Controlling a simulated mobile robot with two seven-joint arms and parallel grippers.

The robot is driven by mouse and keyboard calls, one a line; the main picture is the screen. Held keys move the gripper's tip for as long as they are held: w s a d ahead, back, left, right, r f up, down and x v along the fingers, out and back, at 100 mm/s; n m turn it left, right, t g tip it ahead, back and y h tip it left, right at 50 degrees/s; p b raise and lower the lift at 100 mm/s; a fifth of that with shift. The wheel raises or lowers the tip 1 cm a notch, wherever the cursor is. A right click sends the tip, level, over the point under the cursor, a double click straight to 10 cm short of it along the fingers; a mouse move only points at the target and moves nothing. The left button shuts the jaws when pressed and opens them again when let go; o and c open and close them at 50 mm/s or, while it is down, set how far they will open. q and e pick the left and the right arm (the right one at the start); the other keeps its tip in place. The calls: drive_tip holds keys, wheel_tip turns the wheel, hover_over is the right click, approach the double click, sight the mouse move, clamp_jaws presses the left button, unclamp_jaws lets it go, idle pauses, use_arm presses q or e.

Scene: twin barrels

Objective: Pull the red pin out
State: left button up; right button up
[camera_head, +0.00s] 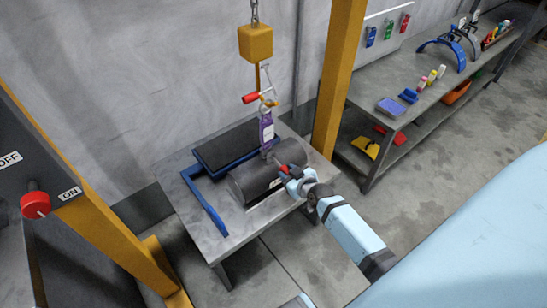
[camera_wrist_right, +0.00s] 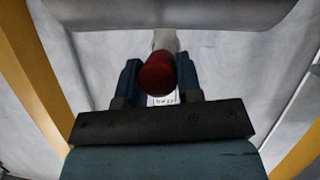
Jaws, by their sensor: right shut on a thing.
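The red pin (camera_head: 284,169) shows as a small red end at the right side of the dark barrel (camera_head: 252,184). My right gripper (camera_head: 289,174) is at that end, its arm reaching in from the lower right. In the right wrist view the pin's rounded red head (camera_wrist_right: 157,73) sits between the two blue fingers of my right gripper (camera_wrist_right: 159,82), shut on it. A pale shaft or fitting shows just beyond the head. How deep the pin sits is hidden. My left gripper is not in view.
The barrel lies on a grey table (camera_head: 225,215) beside a blue-framed dark cradle (camera_head: 232,143). A yellow hoist block (camera_head: 256,42) hangs on a chain above, with a purple-tagged fitting (camera_head: 266,128) below. A yellow post (camera_head: 338,80) stands right, near a workbench (camera_head: 400,95).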

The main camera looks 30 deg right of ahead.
drive_tip(key=s+p, duration=0.2)
drive_tip(key=s, duration=0.4)
drive_tip(key=shift+d, duration=0.25)
idle(0.5)
